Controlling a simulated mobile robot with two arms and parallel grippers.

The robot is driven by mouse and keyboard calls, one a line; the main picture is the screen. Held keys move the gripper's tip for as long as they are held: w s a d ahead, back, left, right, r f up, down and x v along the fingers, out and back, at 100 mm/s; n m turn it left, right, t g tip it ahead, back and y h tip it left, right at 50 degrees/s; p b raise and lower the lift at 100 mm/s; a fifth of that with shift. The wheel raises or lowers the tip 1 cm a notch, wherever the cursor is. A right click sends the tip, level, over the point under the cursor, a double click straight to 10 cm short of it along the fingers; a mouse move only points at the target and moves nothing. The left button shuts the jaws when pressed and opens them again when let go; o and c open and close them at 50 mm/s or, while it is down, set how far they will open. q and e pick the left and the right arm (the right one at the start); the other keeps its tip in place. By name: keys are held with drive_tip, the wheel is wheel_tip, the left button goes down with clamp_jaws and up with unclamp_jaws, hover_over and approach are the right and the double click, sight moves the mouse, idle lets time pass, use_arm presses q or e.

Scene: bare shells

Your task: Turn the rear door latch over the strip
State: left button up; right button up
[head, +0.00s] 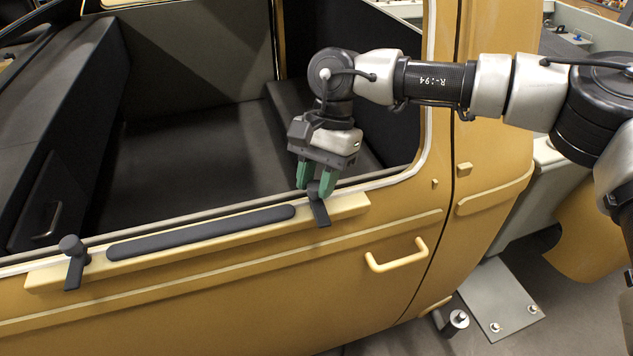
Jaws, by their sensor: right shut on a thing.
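A yellow vehicle door carries a raised yellow strip (345,207) below its window opening, with a long dark pad (200,233) on it. A dark latch (320,211) with a round knob sits at the strip's right end, its lever pointing down across the strip. A second dark latch (74,270) at the left end also has its lever pointing down. My right gripper (315,187) comes from above, its green fingers shut on the right latch's knob, partly hiding it. My left gripper is not in view.
A yellow door handle (397,256) sticks out below the strip. The window opening above shows a dark, empty interior (190,150). A door pillar (462,110) stands right of the gripper, behind my arm. A grey plate (502,300) lies on the floor at lower right.

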drive_tip(key=m+t+b, duration=0.1)
drive_tip(key=m+b, duration=0.3)
drive_tip(key=b, duration=0.2)
drive_tip(key=m+t+y+b, duration=0.1)
drive_tip(key=m+t+b, duration=0.1)
drive_tip(key=m+b, duration=0.2)
drive_tip(key=m+t+y+b, duration=0.1)
drive_tip(key=m+b, duration=0.4)
drive_tip(key=b, duration=0.3)
drive_tip(key=shift+s+f+b, duration=0.2)
drive_tip(key=shift+b, duration=0.2)
drive_tip(key=shift+r+m+t+b, duration=0.1)
drive_tip(key=shift+m+t+b, duration=0.6)
drive_tip(key=shift+m+b, duration=0.45)
drive_tip(key=shift+r+m+t+b, duration=0.15)
drive_tip(key=shift+m+t+b, duration=0.25)
drive_tip(key=shift+m+b, duration=0.6)
drive_tip(key=shift+m, duration=0.35)
drive_tip(key=o, duration=0.9)
drive_tip(key=v, duration=1)
drive_tip(key=shift+s+r, duration=0.15)
drive_tip(key=shift+r, duration=0.25)
